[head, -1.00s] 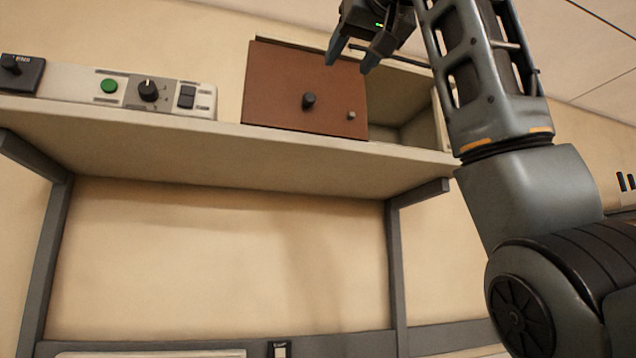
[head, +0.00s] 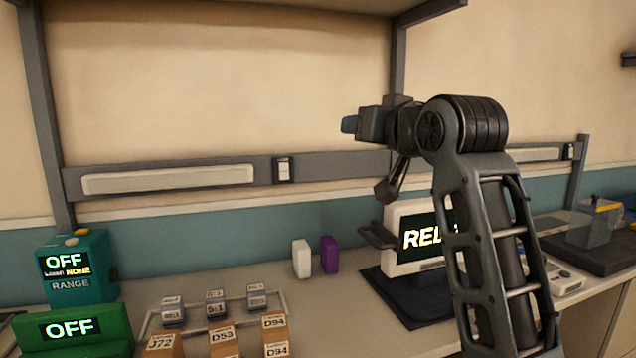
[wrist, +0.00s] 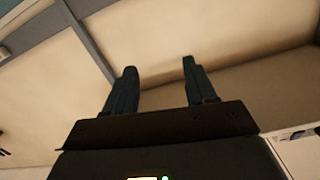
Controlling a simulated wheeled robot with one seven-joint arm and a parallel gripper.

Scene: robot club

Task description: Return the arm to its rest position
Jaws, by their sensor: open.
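My arm is folded upright at the right of the head view, its elbow bent at the top. My gripper (head: 349,124) points left in front of the bare wall, above the bench. In the wrist view, the two dark fingers of my gripper (wrist: 158,68) stand apart with nothing between them. Behind them are only the beige wall and a dark grey post or rail. The gripper touches nothing that I can see.
The bench (head: 330,320) holds a teal box reading OFF (head: 75,265), a green OFF display (head: 72,330), several labelled blocks, a white block (head: 301,259), a purple block (head: 329,254) and a screen (head: 412,238), partly behind my arm. A shelf overhangs at top.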

